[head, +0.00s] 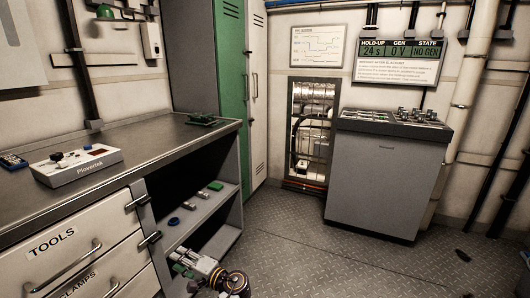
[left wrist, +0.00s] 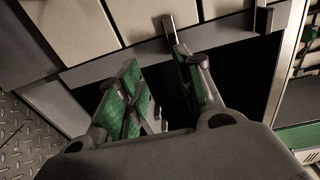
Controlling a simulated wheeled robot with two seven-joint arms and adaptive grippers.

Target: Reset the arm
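My left gripper (head: 186,264) shows at the bottom of the head view, low in front of the bench's open shelves. In the left wrist view my left gripper (left wrist: 162,85) has its two green-padded fingers spread apart, and I see nothing held between them. Beyond the fingers there are pale drawer fronts (left wrist: 140,15) with dark handles and a dark opening. Whether the fingers touch the bench cannot be told. My right gripper is in neither view.
The workbench (head: 170,135) runs along the left, with a white Plovertek box (head: 78,165) on top. Its open shelf (head: 212,198) holds several small items. A grey console (head: 384,180) stands at the back right, beside a wall opening (head: 308,130). The metal floor (head: 310,250) between is mostly clear.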

